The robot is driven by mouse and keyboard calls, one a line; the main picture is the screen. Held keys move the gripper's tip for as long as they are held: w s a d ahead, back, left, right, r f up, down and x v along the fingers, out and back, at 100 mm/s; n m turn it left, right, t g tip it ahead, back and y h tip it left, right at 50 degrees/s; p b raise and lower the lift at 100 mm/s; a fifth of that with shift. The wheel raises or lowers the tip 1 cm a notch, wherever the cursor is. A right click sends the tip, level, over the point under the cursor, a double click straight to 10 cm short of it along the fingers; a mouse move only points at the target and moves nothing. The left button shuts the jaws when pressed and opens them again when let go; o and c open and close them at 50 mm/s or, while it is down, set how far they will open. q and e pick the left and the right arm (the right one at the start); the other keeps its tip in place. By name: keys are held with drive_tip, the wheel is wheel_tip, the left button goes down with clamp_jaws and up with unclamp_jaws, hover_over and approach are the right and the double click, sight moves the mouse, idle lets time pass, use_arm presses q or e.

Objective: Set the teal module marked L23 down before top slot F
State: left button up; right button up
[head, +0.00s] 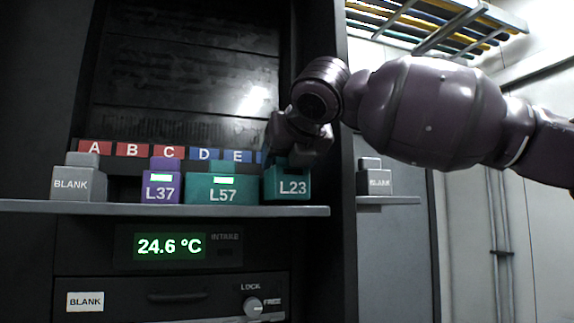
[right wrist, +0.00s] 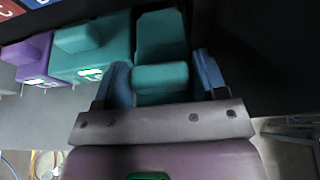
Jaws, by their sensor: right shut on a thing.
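The teal module L23 (head: 288,188) is upright at the right end of the shelf, just right of the wider teal module L57 (head: 222,190). Its base is at shelf level; I cannot tell whether it touches. My right gripper (head: 291,158) comes down from above and is shut on its top grip. The right wrist view shows the teal grip (right wrist: 160,78) between two blue finger pads. The slot labels run along the back; A to E are readable. A blue label edge (head: 259,157) shows right of E, the rest hidden behind my gripper. My left gripper is not in view.
The shelf (head: 180,209) also holds a grey BLANK module (head: 79,180) and a purple module L37 (head: 161,186). Another BLANK module (head: 374,180) stands on a side shelf to the right. The dark cabinet side wall rises close right of L23.

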drive_tip(key=shift+f, duration=0.35)
drive_tip(key=shift+f, duration=0.1)
drive_tip(key=o, duration=1)
drive_tip(key=shift+o, duration=0.2)
drive_tip(key=shift+s+d, duration=0.1)
drive_tip(key=shift+s, duration=0.1)
drive_tip(key=b+v, duration=0.1)
drive_tip(key=v, duration=1)
drive_tip(key=shift+s+r, duration=0.3)
drive_tip(key=shift+s, duration=0.05)
